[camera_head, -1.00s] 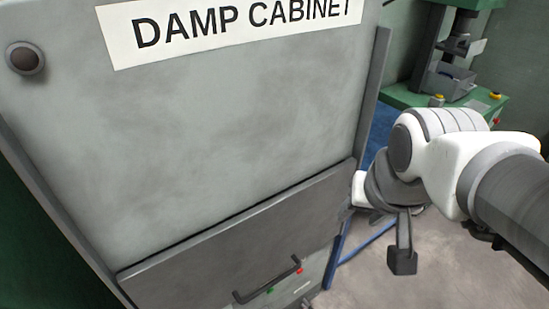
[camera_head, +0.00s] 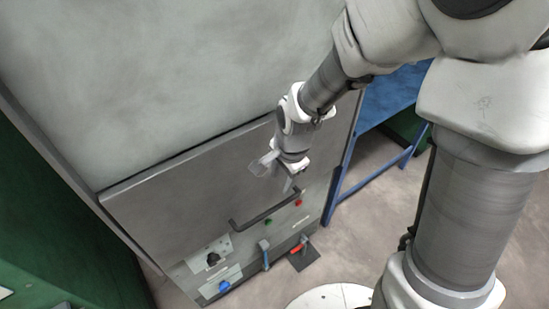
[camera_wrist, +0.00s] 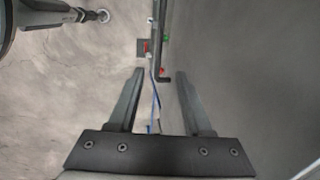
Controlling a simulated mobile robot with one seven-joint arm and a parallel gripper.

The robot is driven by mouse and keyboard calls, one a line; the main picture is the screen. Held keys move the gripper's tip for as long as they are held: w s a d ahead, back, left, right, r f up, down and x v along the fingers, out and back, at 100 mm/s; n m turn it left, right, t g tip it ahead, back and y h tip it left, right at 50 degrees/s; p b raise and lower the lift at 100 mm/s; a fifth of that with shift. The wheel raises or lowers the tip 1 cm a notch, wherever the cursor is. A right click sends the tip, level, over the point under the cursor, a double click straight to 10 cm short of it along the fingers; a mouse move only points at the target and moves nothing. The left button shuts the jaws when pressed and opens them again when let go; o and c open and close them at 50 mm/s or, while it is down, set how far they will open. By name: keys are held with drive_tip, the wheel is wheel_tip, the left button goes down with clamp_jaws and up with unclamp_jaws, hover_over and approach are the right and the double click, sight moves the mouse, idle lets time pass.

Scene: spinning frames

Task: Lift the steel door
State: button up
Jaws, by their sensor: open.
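The steel door (camera_head: 175,196) is a plain grey panel low on the front of the cabinet, with a black bar handle (camera_head: 265,212) near its lower edge. My gripper (camera_head: 276,177) is in front of the door, near the handle's right end and apart from the handle in the head view. In the wrist view my gripper (camera_wrist: 160,73) is open and empty. There the handle (camera_wrist: 162,45) runs ahead of the gap between the fingertips, and the door (camera_wrist: 250,80) fills the right side. The exact depth between fingers and handle is unclear.
Below the door are a black knob (camera_head: 213,259), a blue fitting (camera_head: 224,286), a blue lever (camera_head: 265,252) and a red-handled valve (camera_head: 298,247). A blue frame (camera_head: 372,150) stands at the right. Open floor (camera_head: 370,215) lies in front.

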sight(273, 209)
drive_tip(key=w+f, duration=0.1)
drive_tip(key=f, duration=0.4)
drive_tip(key=a+f+b, duration=0.1)
drive_tip(key=f, duration=0.5)
drive_tip(key=w+a+f+b, duration=0.1)
drive_tip(key=f, duration=0.5)
drive_tip(key=shift+w, duration=0.3)
clamp_jaws()
idle(0.8)
